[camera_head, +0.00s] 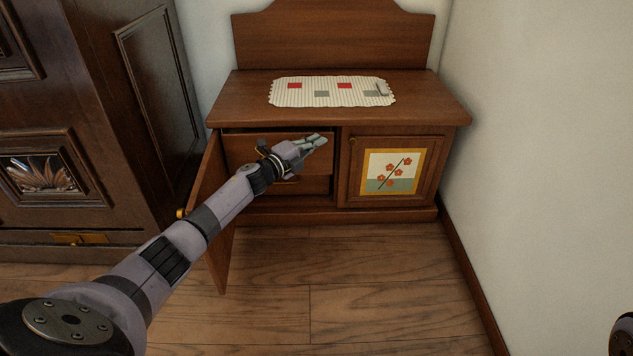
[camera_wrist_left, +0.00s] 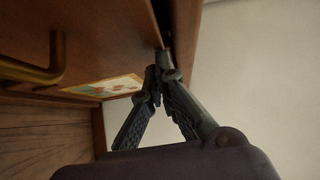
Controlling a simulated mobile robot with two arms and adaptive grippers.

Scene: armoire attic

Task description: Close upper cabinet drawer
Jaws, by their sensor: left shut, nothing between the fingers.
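The low wooden cabinet (camera_head: 225,98) has its left door (camera_head: 214,195) swung open. In the opening, the upper drawer (camera_head: 240,148) appears to stand out a little from the lower drawer (camera_head: 316,185). My left gripper (camera_head: 322,141) is shut and empty, in front of the upper drawer near its right end. It hides part of that drawer's front. In the left wrist view the fingertips (camera_wrist_left: 156,72) meet close to a wooden edge; I cannot tell whether they touch it. A brass handle (camera_wrist_left: 42,72) is at the left there. My right gripper is not in view.
The cabinet's right door (camera_head: 350,180) is shut and bears a flower picture (camera_head: 392,171). A striped cloth (camera_head: 305,92) lies on the cabinet top. A dark armoire (camera_head: 150,90) stands at left, a white wall (camera_head: 540,130) at right. The floor (camera_head: 350,270) in front is clear.

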